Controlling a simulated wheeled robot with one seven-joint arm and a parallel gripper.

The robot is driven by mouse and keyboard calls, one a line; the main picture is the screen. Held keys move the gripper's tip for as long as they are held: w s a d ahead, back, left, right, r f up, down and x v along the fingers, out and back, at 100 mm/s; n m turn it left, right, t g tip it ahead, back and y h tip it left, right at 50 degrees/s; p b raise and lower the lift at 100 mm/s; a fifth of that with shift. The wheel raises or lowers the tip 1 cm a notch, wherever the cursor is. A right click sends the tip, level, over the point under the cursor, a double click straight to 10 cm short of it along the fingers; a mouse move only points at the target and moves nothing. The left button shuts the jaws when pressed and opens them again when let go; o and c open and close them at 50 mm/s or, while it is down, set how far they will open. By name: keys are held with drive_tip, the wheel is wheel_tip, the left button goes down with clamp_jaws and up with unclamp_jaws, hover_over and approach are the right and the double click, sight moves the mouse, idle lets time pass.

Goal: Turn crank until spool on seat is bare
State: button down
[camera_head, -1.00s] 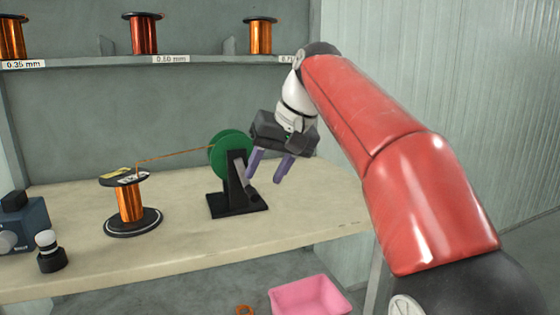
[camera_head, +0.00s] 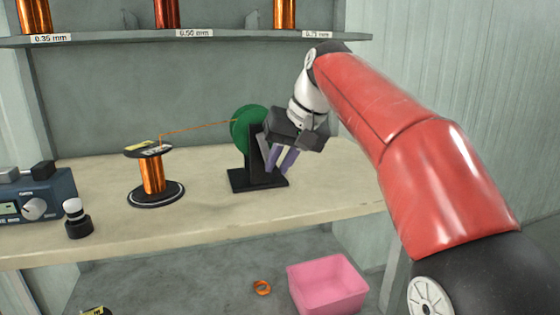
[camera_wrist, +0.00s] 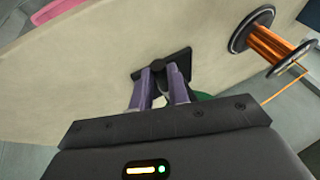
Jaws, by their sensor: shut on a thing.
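The spool (camera_head: 153,176) stands upright on a round black seat (camera_head: 155,195) on the bench, still wrapped in copper wire. A copper wire (camera_head: 195,129) runs from its top to the green wheel (camera_head: 246,128) on the black winder stand (camera_head: 258,180). My gripper (camera_head: 281,160) is at the right side of the winder, its purple fingers pointing down and shut on the crank handle. In the wrist view the fingers (camera_wrist: 165,85) close around a dark knob (camera_wrist: 172,72). The spool (camera_wrist: 275,45) shows at the upper right there. The fingers and stand partly hide the crank.
A shelf (camera_head: 110,40) above holds several wire spools. A blue device (camera_head: 38,195) and a black-and-white knob piece (camera_head: 76,218) stand at the left. A pink bin (camera_head: 328,285) and a copper ring (camera_head: 262,288) lie below the bench.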

drive_tip(key=shift+s+a+f, duration=0.1)
drive_tip(key=shift+s+a, duration=0.1)
drive_tip(key=shift+a, duration=0.4)
drive_tip(key=shift+s+a, duration=0.15)
drive_tip(key=shift+a, duration=0.4)
drive_tip(key=s+a+r+p, duration=0.1)
drive_tip(key=a+r+p, duration=0.45)
drive_tip(key=r, duration=0.35)
drive_tip(key=shift+w+d+r, duration=0.15)
drive_tip(key=shift+d+r, duration=0.3)
drive_tip(key=shift+d, duration=0.35)
drive_tip(key=shift+w+d+r, duration=0.1)
drive_tip(key=shift+d+r, duration=0.4)
drive_tip(key=shift+d, duration=0.25)
drive_tip(key=shift+w+d+r, duration=0.15)
drive_tip(key=shift+d+r, duration=0.3)
drive_tip(key=shift+d, duration=0.35)
drive_tip(key=shift+d, duration=0.1)
